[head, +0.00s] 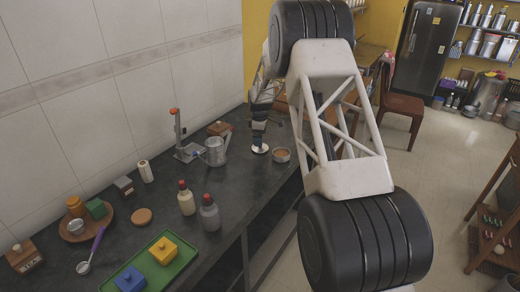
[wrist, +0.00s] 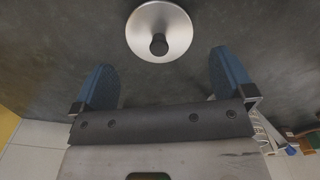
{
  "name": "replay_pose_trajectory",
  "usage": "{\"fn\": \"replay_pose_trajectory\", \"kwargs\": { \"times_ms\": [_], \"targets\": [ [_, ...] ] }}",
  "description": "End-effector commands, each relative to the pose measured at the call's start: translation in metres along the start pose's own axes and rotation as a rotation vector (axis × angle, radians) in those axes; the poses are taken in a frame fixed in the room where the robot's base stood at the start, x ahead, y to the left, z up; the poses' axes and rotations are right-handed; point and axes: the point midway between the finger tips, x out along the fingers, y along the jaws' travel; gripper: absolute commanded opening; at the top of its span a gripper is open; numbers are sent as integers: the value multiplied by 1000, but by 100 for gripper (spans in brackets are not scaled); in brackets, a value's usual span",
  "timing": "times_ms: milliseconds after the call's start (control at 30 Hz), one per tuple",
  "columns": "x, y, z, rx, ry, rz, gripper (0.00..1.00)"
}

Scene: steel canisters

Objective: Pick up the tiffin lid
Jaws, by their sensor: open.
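The tiffin lid (wrist: 176,42) is a round silver disc with a dark knob (wrist: 159,44) in its middle. It lies flat on the dark counter, and in the head view the pale lid (head: 260,150) shows just below the end of my arm. My gripper (wrist: 165,75) is open and empty, its two blue fingers spread wide. In the wrist view the lid is ahead of the fingertips, with its knob roughly centred between them and apart from both. In the head view my gripper (head: 259,133) is small and its fingers are hard to make out.
A metal jug (head: 216,152) and an orange-topped stand (head: 178,135) are left of the lid. A small bowl (head: 281,156) sits close to its right, near the counter edge. Bare counter (head: 240,190) lies between.

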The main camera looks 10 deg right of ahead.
Motion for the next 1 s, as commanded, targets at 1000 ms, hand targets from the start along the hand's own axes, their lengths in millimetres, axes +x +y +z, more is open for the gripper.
{"fn": "replay_pose_trajectory", "kwargs": {
  "times_ms": [1000],
  "targets": [
    [48,1,1,0,0,0,100]
  ]
}}
